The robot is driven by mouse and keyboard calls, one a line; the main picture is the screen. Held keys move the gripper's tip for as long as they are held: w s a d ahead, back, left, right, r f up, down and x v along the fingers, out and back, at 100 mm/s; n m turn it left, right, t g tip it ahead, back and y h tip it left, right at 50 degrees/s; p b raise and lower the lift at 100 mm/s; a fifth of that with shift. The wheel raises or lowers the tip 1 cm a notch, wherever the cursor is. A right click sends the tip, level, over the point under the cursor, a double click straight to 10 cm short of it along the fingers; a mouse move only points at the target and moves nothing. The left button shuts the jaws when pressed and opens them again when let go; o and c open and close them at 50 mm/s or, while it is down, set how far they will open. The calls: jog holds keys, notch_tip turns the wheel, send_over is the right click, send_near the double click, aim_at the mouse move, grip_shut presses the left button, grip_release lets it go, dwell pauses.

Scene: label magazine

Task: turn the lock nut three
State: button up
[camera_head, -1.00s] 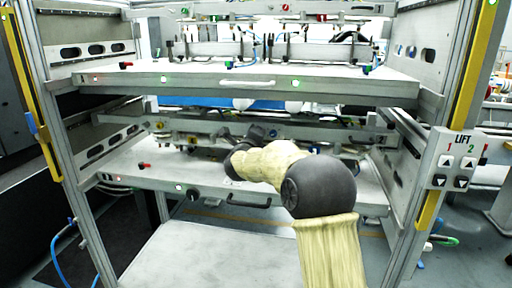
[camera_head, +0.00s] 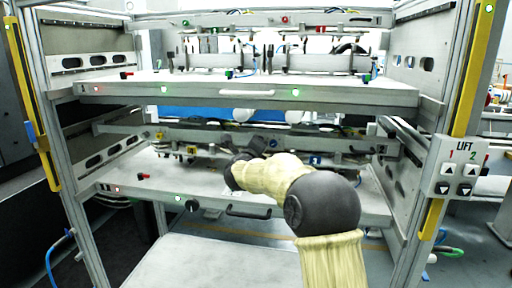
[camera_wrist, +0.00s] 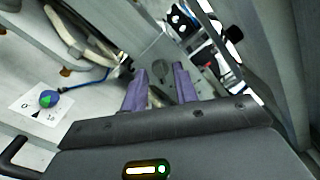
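My gripper (camera_head: 262,146) is small and dark in the head view, at the middle of the lower shelf and partly behind my own arm. In the wrist view my gripper (camera_wrist: 160,72) shows two purple fingers standing apart with nothing between them. A grey metal plate (camera_wrist: 152,52) with a round-and-slot hole lies beyond the fingertips. I cannot make out a lock nut marked three in either view. Coloured number tags show on the lower rail, among them a yellow tag (camera_head: 160,135) and a blue tag (camera_head: 315,161).
A blue-green knob (camera_wrist: 49,98) sits on a white label in the wrist view. The upper shelf (camera_head: 130,91) is close above my arm. Frame posts flank both sides, with a LIFT panel (camera_head: 457,168) on the right.

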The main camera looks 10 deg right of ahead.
jog(key=shift+s, duration=0.1)
jog(key=v, duration=1.7)
jog(key=shift+s, duration=0.15)
jog(key=s+f+n+g+y, duration=0.3)
jog(key=s+f+n+y, duration=0.15)
jog(key=f+n, duration=0.5)
jog(key=s+f+n+g+y, duration=0.3)
jog(key=s+f+n, duration=0.2)
jog(key=f+n, duration=0.4)
jog(key=s+d+f+n+g, duration=0.3)
jog(key=s+f+n+g, duration=0.15)
jog(key=s, duration=0.35)
jog(key=s+d+f+n+g, duration=0.4)
jog(key=s+n, duration=0.1)
jog(key=s, duration=0.3)
notch_tip(320, 180, up, 35)
jog(key=p, duration=3.4)
jog(key=shift+s+f+h+p, duration=0.25)
jog(key=shift+h+p, duration=0.1)
jog(key=shift+p, duration=0.05)
